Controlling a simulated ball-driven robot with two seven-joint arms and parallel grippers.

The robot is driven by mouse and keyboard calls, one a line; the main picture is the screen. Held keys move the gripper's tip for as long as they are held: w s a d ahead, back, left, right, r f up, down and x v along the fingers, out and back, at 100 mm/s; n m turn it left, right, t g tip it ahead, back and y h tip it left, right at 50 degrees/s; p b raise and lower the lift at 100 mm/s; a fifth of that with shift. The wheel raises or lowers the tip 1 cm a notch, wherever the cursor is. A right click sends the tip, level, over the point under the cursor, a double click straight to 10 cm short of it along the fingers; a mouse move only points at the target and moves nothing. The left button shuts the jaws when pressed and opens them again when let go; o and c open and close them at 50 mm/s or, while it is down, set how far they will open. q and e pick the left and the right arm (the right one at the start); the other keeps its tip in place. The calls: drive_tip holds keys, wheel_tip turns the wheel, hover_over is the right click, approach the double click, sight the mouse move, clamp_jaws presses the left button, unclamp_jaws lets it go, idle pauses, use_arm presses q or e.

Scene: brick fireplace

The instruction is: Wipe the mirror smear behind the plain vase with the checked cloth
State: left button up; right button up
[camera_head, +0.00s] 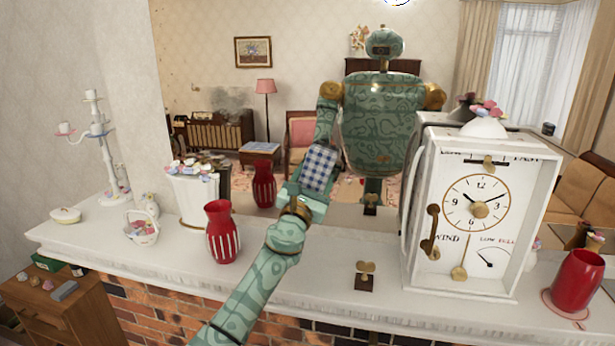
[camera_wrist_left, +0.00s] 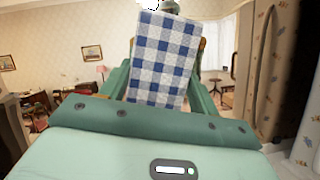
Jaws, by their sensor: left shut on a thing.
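My left gripper (camera_head: 311,190) is shut on the blue-and-white checked cloth (camera_head: 319,168), raised above the mantel before the mirror (camera_head: 285,60). The cloth also fills the upper middle of the left wrist view (camera_wrist_left: 163,58). I cannot tell whether it touches the glass. A plain red vase (camera_head: 577,281) stands at the far right of the mantel. A red vase with white stripes (camera_head: 222,234) stands left of my arm. A grey smear (camera_head: 232,98) shows on the mirror above the striped vase, up and left of the cloth. I see no clear smear behind the plain vase. My right gripper is out of view.
A large white clock (camera_head: 484,270) stands between my left arm and the plain vase. A small brass-topped piece (camera_head: 366,277) sits left of it. A white planter (camera_head: 196,200), flower basket (camera_head: 142,231) and candelabrum (camera_head: 101,150) crowd the left. Bare mantel (camera_head: 315,262) shows near my forearm.

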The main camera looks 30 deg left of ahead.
sight(285, 164)
use_arm(q)
drive_tip(key=shift+a, duration=0.4)
drive_tip(key=shift+s+a, duration=0.25)
drive_tip(key=shift+a, duration=0.6)
drive_tip(key=shift+s+a, duration=0.25)
drive_tip(key=shift+a, duration=0.55)
drive_tip(key=shift+s+a, duration=0.25)
drive_tip(key=shift+a, duration=0.6)
drive_tip(key=shift+s+a+b, duration=0.2)
drive_tip(key=shift+a+b, duration=0.35)
drive_tip(key=shift+a, duration=0.85)
drive_tip(key=shift+s, duration=0.1)
